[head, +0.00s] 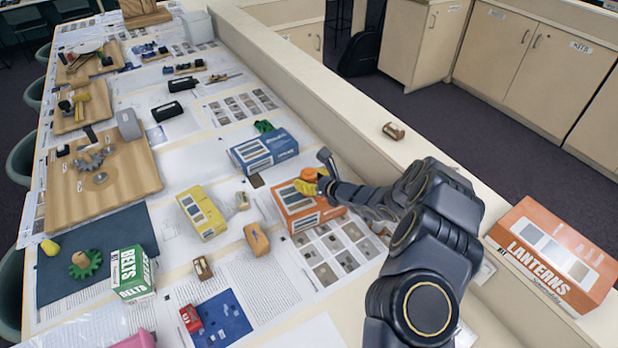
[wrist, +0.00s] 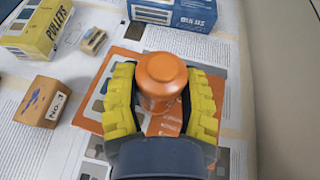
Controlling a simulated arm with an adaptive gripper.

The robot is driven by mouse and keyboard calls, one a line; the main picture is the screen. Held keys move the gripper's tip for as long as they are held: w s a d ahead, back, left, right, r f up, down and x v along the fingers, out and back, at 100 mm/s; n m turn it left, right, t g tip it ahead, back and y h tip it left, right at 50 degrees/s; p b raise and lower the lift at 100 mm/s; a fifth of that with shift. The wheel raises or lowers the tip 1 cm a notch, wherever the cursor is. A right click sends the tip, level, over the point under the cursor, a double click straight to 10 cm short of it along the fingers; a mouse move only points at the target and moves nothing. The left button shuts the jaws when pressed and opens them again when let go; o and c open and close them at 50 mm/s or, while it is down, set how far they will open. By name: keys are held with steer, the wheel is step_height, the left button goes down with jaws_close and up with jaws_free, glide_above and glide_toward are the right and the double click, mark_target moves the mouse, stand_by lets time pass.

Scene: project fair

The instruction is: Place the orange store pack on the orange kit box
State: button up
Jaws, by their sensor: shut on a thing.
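My gripper (wrist: 162,105) has yellow ribbed fingers and is shut on an orange canister (wrist: 162,78) with a domed lid, which I take as the orange store pack. It is upright between the fingers; its top also shows in the head view (head: 308,174). The orange kit box (head: 300,212) lies flat on the table directly under my gripper, with pale picture panels on its side. In the wrist view the box (wrist: 92,112) shows around the fingers. The canister's base is low over the box top; whether it touches is hidden.
A blue box (head: 264,150) lies just behind the orange box, and a yellow box (head: 202,212) to its left. An orange-tan block (head: 257,239) is close in front. A larger orange LANTERNS box (head: 553,255) stands on the right ledge. Papers cover the table.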

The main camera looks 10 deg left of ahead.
steer(key=shift+f, duration=0.15)
steer(key=o, duration=1.1)
steer(key=shift+c, duration=0.2)
steer(key=shift+d+r, duration=0.15)
steer(key=shift+r, duration=0.1)
steer(key=v, duration=1.1)
steer(key=shift+s+d+r, duration=0.2)
steer(key=shift+s+d, duration=0.05)
